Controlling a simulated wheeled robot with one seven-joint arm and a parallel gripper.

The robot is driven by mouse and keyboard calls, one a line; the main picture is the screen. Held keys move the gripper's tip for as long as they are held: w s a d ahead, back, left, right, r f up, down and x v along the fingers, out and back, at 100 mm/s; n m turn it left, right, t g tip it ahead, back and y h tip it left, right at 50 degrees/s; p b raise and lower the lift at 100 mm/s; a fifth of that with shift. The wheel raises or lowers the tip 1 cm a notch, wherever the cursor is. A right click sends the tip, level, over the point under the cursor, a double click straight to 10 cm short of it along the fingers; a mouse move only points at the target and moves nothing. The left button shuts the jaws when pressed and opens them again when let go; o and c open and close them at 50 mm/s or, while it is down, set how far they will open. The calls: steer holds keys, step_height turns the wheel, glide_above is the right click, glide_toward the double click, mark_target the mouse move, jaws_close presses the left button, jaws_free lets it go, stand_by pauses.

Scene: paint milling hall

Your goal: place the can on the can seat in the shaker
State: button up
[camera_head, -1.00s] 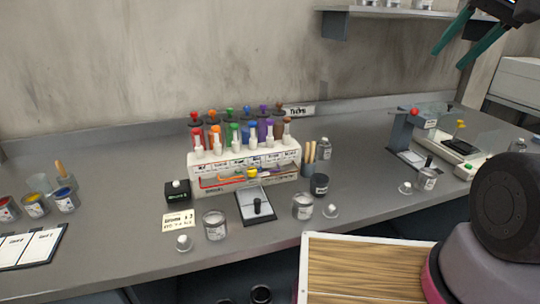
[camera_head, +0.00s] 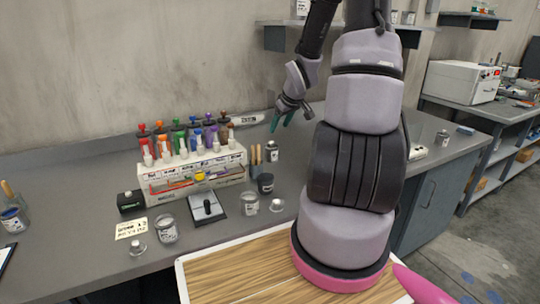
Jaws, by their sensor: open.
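Several small metal cans stand on the grey bench: one open-topped can (camera_head: 167,229) at the front left, another can (camera_head: 250,203) right of the black-handled plate, and a small can (camera_head: 442,138) at the bench's right end. I cannot tell which one is meant. A white box-like machine (camera_head: 462,82) stands on a separate bench at right; I cannot tell whether it is the shaker, and no can seat is discernible. My gripper (camera_head: 283,119), with teal fingers, is open and empty, pointing down above the back of the bench, right of the bottle rack.
A white rack (camera_head: 192,172) with several coloured-top bottles stands mid-bench. Near it are a black pot (camera_head: 265,183), a brush holder (camera_head: 255,167) and a round knobbed lid (camera_head: 277,205). A wall shelf (camera_head: 274,38) hangs behind my arm. My arm hides part of the bench.

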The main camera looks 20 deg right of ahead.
mark_target(271, 153)
steer(key=w+f+t+y, duration=0.1)
steer(key=f, duration=0.2)
steer(key=w+d+f+t+y, duration=0.1)
steer(key=w+f+t, duration=0.1)
steer(key=f, duration=0.2)
steer(key=w+d+f+t+y, duration=0.1)
steer(key=f+t, duration=0.1)
steer(key=f, duration=0.2)
steer(key=shift+w+d+f+y, duration=0.1)
steer(key=shift+w+f+y, duration=0.1)
steer(key=shift+w+y, duration=0.15)
steer(key=w+f+t, duration=0.1)
steer(key=w, duration=0.6)
steer(key=w+f+t, duration=0.1)
steer(key=w, duration=0.3)
steer(key=shift+w+a+f+t, duration=0.1)
steer(key=shift+a+f+t, duration=0.1)
steer(key=shift+f+t, duration=0.1)
jaws_close()
